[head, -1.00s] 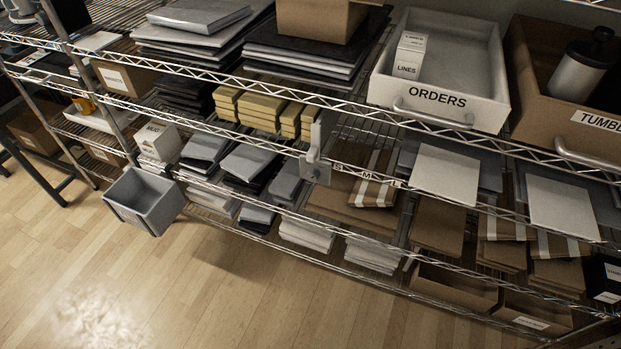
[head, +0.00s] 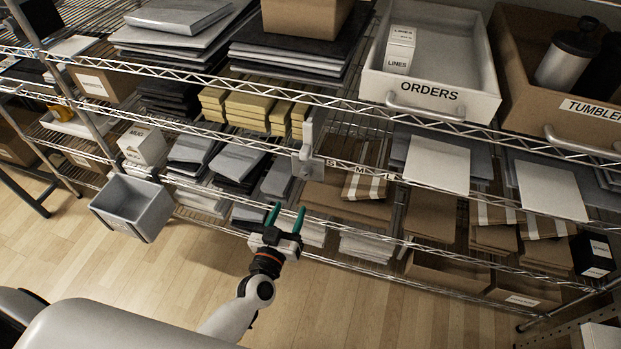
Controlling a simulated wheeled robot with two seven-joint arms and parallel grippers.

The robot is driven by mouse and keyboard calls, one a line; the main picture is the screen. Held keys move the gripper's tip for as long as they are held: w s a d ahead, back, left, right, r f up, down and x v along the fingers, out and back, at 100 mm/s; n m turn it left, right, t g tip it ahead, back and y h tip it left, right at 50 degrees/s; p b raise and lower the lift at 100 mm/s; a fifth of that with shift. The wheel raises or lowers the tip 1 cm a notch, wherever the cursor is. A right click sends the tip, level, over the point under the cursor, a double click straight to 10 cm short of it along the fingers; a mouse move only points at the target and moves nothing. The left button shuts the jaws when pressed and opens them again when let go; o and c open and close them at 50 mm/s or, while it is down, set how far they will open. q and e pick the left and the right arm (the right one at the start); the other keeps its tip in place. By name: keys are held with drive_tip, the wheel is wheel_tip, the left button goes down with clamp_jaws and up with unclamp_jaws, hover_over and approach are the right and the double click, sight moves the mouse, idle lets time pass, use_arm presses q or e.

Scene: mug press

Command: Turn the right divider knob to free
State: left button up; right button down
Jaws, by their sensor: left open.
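A grey upright divider (head: 308,132) stands at the front edge of the middle wire shelf. A square grey plate with a round knob (head: 306,166) is at its lower front; the knob's setting is too small to read. It is the only divider I can make out. My left gripper (head: 287,210), with two teal fingers, is open and empty. It shows below and slightly left of the knob in the picture, with its fingers pointing up toward the shelf and apart from the knob. My right gripper is not in view.
Size labels S, M, L (head: 360,170) run along the shelf edge right of the divider. Brown striped packets (head: 366,183) lie behind them. A grey bin (head: 133,207) hangs at the left. The white ORDERS drawer (head: 430,95) is above right. Wooden floor (head: 120,265) in front is open.

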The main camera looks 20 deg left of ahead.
sight(305, 176)
use_arm(q)
drive_tip(key=w, duration=1.1)
drive_tip(key=shift+w+d, duration=0.1)
drive_tip(key=shift+d, duration=0.1)
drive_tip(key=c, duration=1)
drive_tip(key=shift+o, duration=0.2)
